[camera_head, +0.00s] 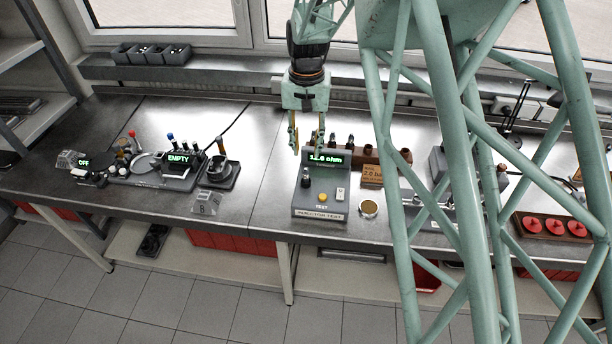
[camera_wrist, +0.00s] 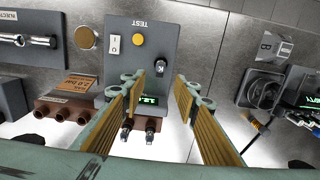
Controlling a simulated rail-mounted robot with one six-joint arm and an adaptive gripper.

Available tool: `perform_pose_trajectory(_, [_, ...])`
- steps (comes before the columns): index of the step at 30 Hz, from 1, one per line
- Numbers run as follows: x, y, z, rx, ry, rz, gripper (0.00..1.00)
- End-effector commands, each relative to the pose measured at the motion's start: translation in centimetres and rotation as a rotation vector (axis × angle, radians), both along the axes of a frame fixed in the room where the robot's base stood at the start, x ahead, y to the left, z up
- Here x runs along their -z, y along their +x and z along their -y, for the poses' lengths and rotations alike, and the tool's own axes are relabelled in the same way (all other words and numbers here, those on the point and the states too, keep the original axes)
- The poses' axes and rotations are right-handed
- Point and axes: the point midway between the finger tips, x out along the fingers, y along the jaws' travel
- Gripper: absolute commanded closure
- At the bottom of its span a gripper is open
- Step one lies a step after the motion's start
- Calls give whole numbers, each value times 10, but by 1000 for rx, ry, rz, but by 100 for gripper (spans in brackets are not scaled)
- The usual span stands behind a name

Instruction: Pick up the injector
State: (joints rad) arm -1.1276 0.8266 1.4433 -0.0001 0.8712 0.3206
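My gripper (camera_head: 306,143) is open, pointing down above the tester's back left. It also shows in the wrist view (camera_wrist: 171,80), with nothing between its fingers.
To the left are a station reading EMPTY (camera_head: 178,159) and a block marked B (camera_head: 209,208). Bare bench (camera_head: 262,185) lies left of the tester. Green framework hides part of the right side.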

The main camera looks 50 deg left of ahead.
Motion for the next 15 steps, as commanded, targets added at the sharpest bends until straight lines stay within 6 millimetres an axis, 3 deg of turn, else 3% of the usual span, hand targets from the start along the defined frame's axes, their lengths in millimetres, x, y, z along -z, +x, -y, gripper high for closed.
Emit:
perform_pose_trajectory(9, [42, 0, 1, 0, -2, -1, 72])
perform_pose_trajectory(15, [59, 0, 0, 0, -1, -1, 72])
